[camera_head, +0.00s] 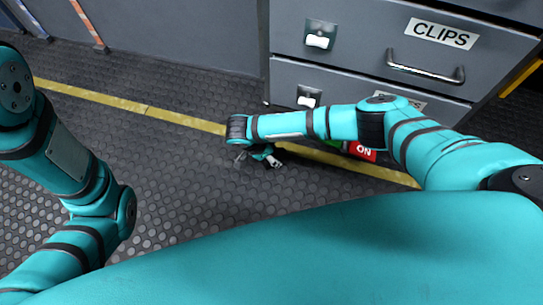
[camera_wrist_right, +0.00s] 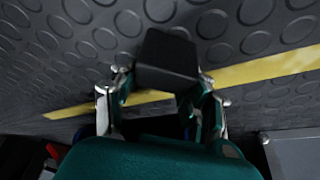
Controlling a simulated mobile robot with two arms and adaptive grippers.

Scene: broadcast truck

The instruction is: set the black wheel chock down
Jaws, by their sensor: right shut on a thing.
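The black wheel chock (camera_wrist_right: 167,60) shows in the right wrist view as a dark block between the fingertips of my right gripper (camera_wrist_right: 160,90). The gripper is shut on it. Behind it is studded floor with the yellow line; I cannot tell whether the chock touches the floor. In the head view my right gripper (camera_head: 260,157) is low over the floor by the yellow line, partly covered by its own wrist, and I cannot make out the chock there. My left arm is at the left, but its gripper is out of frame.
A grey drawer cabinet (camera_head: 345,80) labelled CLIPS stands behind my right arm, with a metal handle (camera_head: 425,68). A red ON sign (camera_head: 363,151) is partly hidden below the arm. A yellow line (camera_head: 150,109) crosses the dark studded floor (camera_head: 185,165), which is clear between my arms.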

